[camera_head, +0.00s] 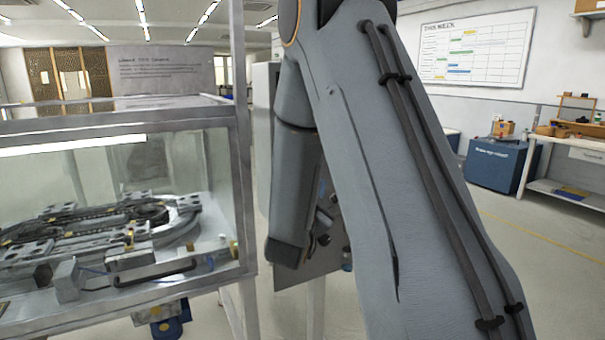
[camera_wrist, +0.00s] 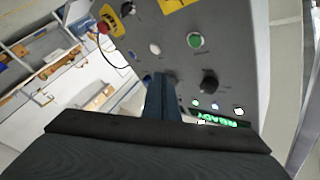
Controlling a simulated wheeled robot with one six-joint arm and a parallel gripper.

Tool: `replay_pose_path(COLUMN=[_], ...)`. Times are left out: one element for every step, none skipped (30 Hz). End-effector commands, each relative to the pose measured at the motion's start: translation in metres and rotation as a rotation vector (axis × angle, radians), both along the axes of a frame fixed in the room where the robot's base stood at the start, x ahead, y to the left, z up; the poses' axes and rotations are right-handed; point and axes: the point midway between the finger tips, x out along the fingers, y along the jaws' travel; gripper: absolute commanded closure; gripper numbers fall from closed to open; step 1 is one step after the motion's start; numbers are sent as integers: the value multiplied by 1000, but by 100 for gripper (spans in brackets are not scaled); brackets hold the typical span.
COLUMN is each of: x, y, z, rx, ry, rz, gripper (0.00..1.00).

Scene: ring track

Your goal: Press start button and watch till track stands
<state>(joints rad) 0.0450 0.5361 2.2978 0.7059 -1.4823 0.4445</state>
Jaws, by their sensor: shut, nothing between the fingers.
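The ring track (camera_head: 100,225) lies inside a glass-sided case at the left of the head view. Whether it is moving cannot be told from one frame. In the wrist view a grey control panel (camera_wrist: 228,62) carries a green button (camera_wrist: 195,40), a white button (camera_wrist: 155,48), a black knob (camera_wrist: 208,82) and a red knob or button (camera_wrist: 103,27) at its edge. A green lit display (camera_wrist: 215,119) reads "READY". My gripper (camera_wrist: 162,80) is shut and empty, in front of the panel, below the white and green buttons in the picture. In the head view my arm hides the gripper.
The glass case's frame (camera_head: 243,150) stands close left of my arm. A blue cabinet (camera_head: 494,165) and a workbench (camera_head: 575,180) stand at the right. Open floor (camera_head: 540,240) lies between them and my arm.

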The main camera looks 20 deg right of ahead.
Motion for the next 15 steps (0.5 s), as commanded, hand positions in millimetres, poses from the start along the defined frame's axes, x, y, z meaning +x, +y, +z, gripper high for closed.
replay_pose_path(x=[5, 7, 12, 16, 20, 25, 29, 33, 39, 43, 47, 52, 55, 59, 64], y=[0, 0, 1, 1, 1, 1, 1, 1, 2, 2, 2, 2, 2, 2, 3], z=[0, 0, 0, 0, -1, -1, -1, -1, -1, -1, -1, 0, -1, -1, -2], rx=[0, 0, 0, 0, 0, 0, 0, 0, 0, 0, 0, 0, 1, 1, 0], ry=[0, 0, 1, 0, 0, -1, -1, 0, 0, 0, 0, -1, 0, 0, 0], rz=[0, 0, 1, 1, 1, 1, 1, 1, 1, 1, 1, 1, 2, 2, 1], gripper=[100, 100, 100, 100, 100, 100, 100, 100, 100, 100, 100, 100, 100, 100, 100])
